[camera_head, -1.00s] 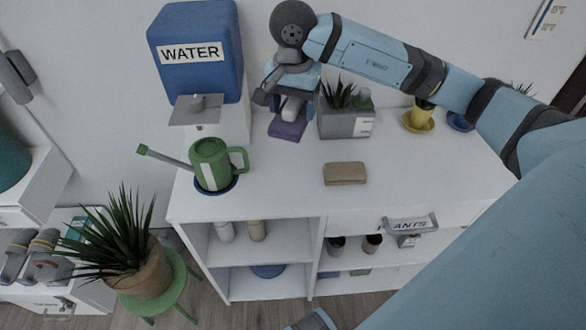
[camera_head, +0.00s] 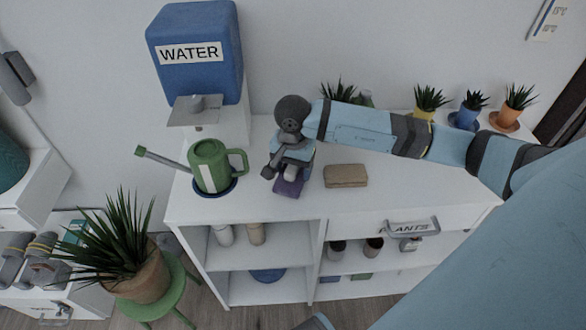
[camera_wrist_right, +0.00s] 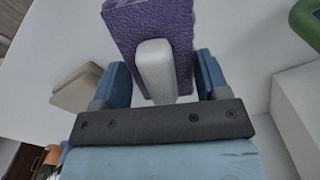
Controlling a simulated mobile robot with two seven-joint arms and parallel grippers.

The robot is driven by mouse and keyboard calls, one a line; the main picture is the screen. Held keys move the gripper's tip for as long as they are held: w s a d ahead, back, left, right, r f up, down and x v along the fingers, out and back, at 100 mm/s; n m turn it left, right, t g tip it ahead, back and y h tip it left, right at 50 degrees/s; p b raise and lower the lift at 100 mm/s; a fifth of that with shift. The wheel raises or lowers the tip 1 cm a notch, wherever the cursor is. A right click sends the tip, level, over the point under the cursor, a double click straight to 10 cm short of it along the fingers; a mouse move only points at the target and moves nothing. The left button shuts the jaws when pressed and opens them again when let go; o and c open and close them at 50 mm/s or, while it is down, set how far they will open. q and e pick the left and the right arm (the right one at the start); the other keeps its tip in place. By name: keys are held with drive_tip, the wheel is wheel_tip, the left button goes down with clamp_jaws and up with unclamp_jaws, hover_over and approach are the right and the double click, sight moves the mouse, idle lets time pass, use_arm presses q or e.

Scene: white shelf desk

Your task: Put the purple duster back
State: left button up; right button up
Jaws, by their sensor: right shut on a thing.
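The purple duster (camera_head: 289,187) is a flat purple pad with a pale grey handle. My right gripper (camera_head: 287,170) is shut on its handle, just above the white desk top between the green watering can and the tan block. In the right wrist view the purple pad (camera_wrist_right: 150,22) and the pale handle (camera_wrist_right: 156,70) show between the blue fingers of my right gripper (camera_wrist_right: 160,80). I cannot tell whether the pad touches the desk top. My left gripper is not in view.
A green watering can (camera_head: 210,165) stands on a blue saucer at left, before the blue water tank (camera_head: 195,50). A tan block (camera_head: 346,175) lies right of the duster. Several small potted plants line the back edge. The desk top (camera_head: 420,185) at right is clear.

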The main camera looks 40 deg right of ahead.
drive_tip(key=shift+f, duration=0.35)
drive_tip(key=o, duration=0.8)
drive_tip(key=shift+o, duration=0.2)
drive_tip(key=shift+r, duration=0.1)
use_arm(q)
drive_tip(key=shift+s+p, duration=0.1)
drive_tip(key=shift+p, duration=0.35)
use_arm(e)
wheel_tip(320, 180, up, 12)
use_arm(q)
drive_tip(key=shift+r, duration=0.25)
